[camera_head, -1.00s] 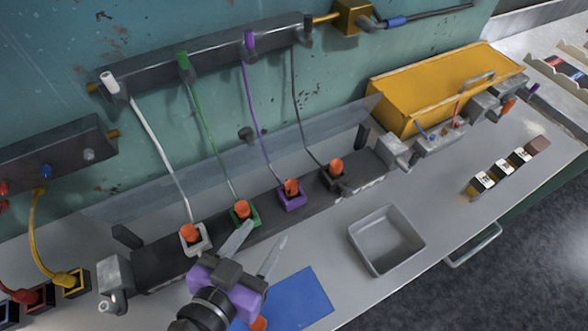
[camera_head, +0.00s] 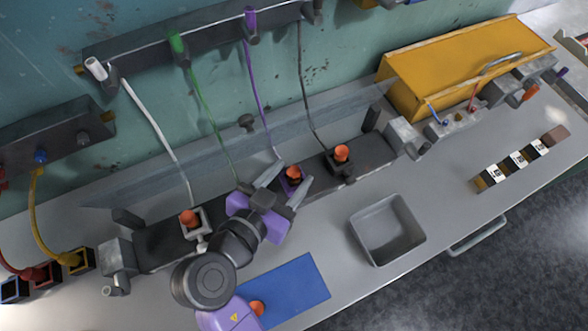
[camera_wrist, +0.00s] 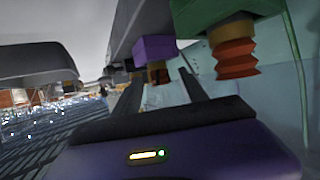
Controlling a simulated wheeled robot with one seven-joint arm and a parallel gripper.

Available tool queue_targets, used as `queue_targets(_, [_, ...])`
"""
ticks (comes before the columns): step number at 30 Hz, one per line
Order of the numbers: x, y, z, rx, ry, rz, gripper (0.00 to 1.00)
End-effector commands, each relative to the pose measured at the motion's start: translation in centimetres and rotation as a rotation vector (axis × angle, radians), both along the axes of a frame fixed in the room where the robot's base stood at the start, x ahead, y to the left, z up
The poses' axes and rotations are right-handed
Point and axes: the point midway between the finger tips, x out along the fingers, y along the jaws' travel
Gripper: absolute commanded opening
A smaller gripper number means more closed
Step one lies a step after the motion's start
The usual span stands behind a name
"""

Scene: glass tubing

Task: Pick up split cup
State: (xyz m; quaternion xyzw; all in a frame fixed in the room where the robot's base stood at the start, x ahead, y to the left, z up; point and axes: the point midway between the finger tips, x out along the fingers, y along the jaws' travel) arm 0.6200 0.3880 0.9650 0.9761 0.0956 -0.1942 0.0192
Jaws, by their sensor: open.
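Orange ribbed cups sit in coloured holders along a dark rail (camera_head: 165,240). The cup (camera_head: 293,173) in the purple holder lies between the tips of my gripper (camera_head: 287,183), which is open with one finger on each side. In the wrist view this cup (camera_wrist: 157,74) hangs below the purple holder (camera_wrist: 153,48), between the fingers and ahead of them; contact cannot be told. The cup in the green holder (camera_wrist: 236,60) is ribbed and appears whole. Other cups are in the white holder (camera_head: 189,218) and black holder (camera_head: 341,153). No split can be made out clearly.
A blue mat (camera_head: 290,285) with an orange cup (camera_head: 257,308) lies in front of the rail. An empty grey bin (camera_head: 388,230) stands to the right. Thin tubes run to the wall bar (camera_head: 210,35). A yellow box (camera_head: 450,70) is at back right.

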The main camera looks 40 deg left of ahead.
Motion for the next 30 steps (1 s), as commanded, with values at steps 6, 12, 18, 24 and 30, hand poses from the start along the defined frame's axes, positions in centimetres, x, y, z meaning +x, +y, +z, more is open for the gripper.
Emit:
queue_targets(6, [1.7,0.4,-0.7,0.000,0.000,0.000,0.50])
queue_targets(12, [1.8,0.4,-0.8,0.000,0.000,0.001,0.50])
queue_targets(18, [1.7,0.4,-0.8,0.000,0.000,0.001,0.15])
queue_targets(24, [1.7,0.4,-0.8,0.000,0.000,0.001,0.00])
queue_targets(30, [1.7,0.4,-0.7,0.000,0.000,0.001,0.00])
